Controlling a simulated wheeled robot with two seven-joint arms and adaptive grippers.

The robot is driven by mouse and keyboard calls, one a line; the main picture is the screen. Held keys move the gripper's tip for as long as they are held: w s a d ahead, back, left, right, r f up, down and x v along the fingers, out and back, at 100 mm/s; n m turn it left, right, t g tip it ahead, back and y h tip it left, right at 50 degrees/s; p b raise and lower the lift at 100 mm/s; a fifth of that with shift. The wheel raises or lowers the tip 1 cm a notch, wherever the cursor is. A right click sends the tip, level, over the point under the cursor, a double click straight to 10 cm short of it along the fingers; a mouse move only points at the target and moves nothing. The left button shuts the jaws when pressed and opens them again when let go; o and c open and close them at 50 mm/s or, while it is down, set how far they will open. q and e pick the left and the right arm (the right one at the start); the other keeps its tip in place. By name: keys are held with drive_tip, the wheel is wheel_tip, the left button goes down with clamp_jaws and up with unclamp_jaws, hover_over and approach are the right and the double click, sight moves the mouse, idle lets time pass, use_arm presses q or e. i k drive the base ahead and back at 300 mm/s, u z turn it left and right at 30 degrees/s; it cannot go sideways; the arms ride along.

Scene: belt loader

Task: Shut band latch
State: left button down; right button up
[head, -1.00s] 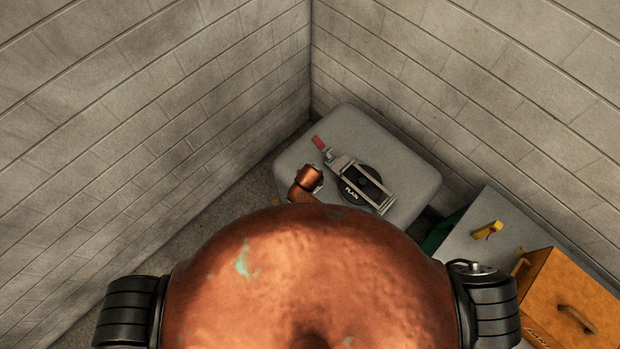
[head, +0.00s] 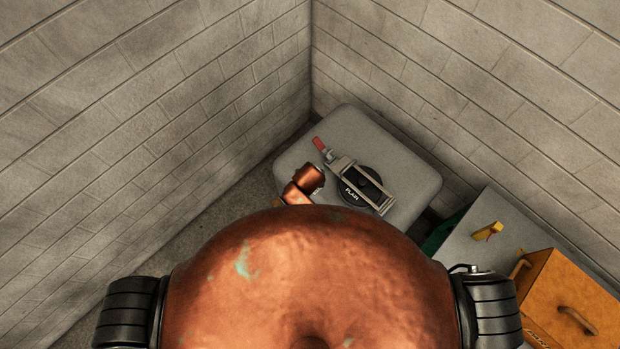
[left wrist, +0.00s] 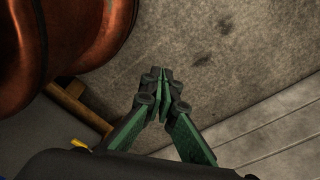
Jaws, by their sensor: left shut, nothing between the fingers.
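The band latch (head: 358,183) sits on a grey rounded surface (head: 400,165) in the head view. It looks like a pale metal frame over a dark disc lettered PLAIN (head: 351,191). A lever with a red grip (head: 319,144) sticks out past its upper-left end. A copper arm link of mine is just left of the frame; I cannot tell whether they touch. My left gripper (left wrist: 162,80) shows only in the left wrist view, its green-sided fingers shut and empty over a stained grey floor. The latch is not in that view. My right gripper is not in view.
Block walls meet behind the grey surface. To the right, a grey top (head: 475,240) carries a yellow piece (head: 488,231), with an orange box with a handle (head: 575,305) near it. My copper body hides the lower middle of the head view.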

sight(318, 142)
drive_tip(key=k, duration=1)
